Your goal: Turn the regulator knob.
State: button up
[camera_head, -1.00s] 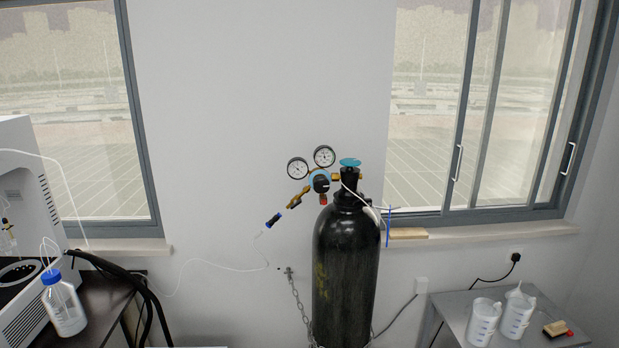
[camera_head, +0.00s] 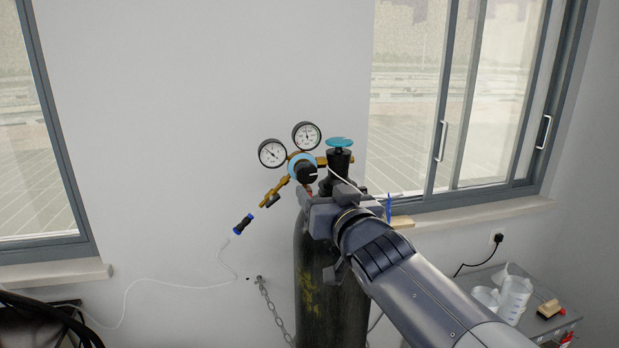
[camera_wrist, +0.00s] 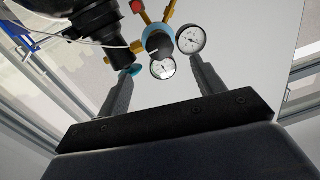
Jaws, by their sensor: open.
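The regulator knob (camera_head: 307,173) is black and round with a light blue ring, on a brass regulator (camera_head: 272,188) with two round gauges above it. The regulator is fixed to the neck of a black gas cylinder (camera_head: 318,270). My gripper (camera_head: 325,192) is just below and in front of the knob, with no contact to be seen. In the wrist view my gripper (camera_wrist: 163,66) is open and empty, its two fingers apart. The knob (camera_wrist: 155,41) shows beyond the fingertips, roughly between them, with a gauge (camera_wrist: 162,69) partly overlapping that gap.
A turquoise valve handwheel (camera_head: 340,142) tops the cylinder just right of the regulator. A chain (camera_head: 274,312) runs beside the cylinder. A blue-ended connector (camera_head: 243,224) with a thin tube hangs at left. A side table (camera_head: 480,308) with beakers stands at lower right.

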aim_at(308, 176)
jog(key=x, duration=0.9)
jog(key=shift+w+a+f+p, duration=0.15)
jog(key=shift+w+p, duration=0.15)
jog(key=shift+w, duration=0.05)
jog(key=shift+c, duration=0.3)
